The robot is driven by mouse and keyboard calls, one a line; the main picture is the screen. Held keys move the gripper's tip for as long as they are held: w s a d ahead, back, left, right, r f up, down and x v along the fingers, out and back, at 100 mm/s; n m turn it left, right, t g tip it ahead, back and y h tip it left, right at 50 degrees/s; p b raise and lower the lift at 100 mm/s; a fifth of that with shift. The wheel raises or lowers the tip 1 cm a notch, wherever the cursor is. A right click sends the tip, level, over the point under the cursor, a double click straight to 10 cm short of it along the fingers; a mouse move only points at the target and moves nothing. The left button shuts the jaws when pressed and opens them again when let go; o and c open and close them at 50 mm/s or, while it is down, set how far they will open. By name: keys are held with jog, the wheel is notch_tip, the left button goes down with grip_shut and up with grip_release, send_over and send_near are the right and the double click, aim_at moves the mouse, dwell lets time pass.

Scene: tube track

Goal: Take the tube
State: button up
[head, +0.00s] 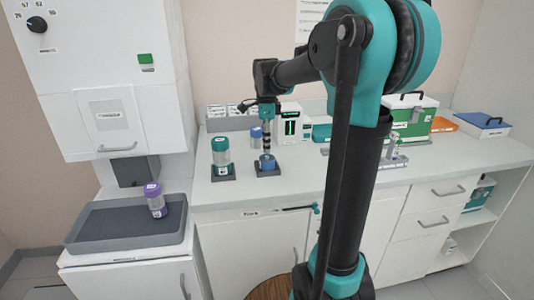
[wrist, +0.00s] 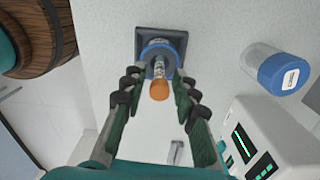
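The tube (wrist: 159,89), with an orange cap, stands in a blue round holder (wrist: 151,49) on a dark square base (wrist: 178,43). In the head view the blue holder (head: 267,162) sits on the counter, and the tube cannot be made out behind my fingers. My gripper (head: 267,148) points down right above the holder. In the wrist view the fingers of my gripper (wrist: 160,80) are apart, one on each side of the tube. Gaps show between the fingers and the orange cap, and nothing is held.
A blue-capped jar (wrist: 283,70) and a white device with a green screen (wrist: 253,140) stand close by on the counter. A teal-capped jar (head: 220,157) is left of the holder. A purple-capped jar (head: 155,200) stands on a grey tray (head: 110,236).

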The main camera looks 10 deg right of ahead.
grip_shut()
jog(key=shift+r, duration=0.1)
notch_tip(320, 180, up, 20)
dwell(0.5)
jog(key=shift+c, duration=2.1)
grip_release()
grip_shut()
